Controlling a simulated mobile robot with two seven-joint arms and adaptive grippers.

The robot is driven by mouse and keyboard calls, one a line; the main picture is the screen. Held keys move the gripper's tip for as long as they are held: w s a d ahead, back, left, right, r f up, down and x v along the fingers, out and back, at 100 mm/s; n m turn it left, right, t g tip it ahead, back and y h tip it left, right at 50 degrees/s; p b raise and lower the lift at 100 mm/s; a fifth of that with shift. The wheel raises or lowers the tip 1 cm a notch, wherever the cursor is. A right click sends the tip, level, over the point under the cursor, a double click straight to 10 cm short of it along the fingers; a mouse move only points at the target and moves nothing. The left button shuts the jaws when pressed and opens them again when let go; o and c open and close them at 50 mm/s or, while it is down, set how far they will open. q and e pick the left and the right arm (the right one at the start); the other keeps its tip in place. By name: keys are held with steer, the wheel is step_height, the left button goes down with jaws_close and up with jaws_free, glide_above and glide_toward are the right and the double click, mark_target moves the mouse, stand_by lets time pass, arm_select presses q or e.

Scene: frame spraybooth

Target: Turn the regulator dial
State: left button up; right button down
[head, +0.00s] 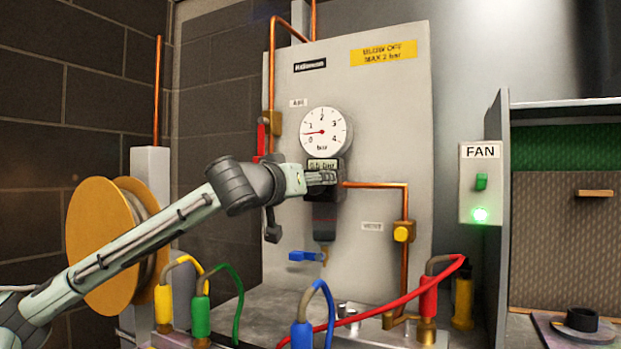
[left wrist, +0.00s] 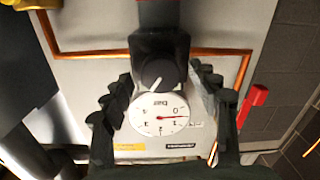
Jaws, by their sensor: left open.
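The regulator dial is a black round knob with a white pointer line, seen in the left wrist view (left wrist: 155,72). It sits on the dark regulator body (head: 324,212), below the round white pressure gauge (head: 325,132). The gauge needle points between 0 and 1; the gauge also shows upside down in the left wrist view (left wrist: 158,114). My left gripper (head: 324,178) is in front of the regulator and hides the dial in the head view. Its open fingers (left wrist: 162,80) stand on either side of the dial; I cannot tell whether they touch it. My right gripper is not in view.
Copper pipes (head: 375,185) run beside the regulator on the grey panel (head: 385,110). A blue-handled valve (head: 306,256) hangs below. Coloured hoses, including a red one (head: 395,302), rise in front. A FAN switch box (head: 480,183) with a lit green lamp is at right.

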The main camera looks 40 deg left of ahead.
arm_select(q)
steer(key=shift+w+a, duration=0.1)
steer(key=shift+w, duration=0.15)
steer(key=shift+c, duration=0.4)
steer(key=c, duration=1.1)
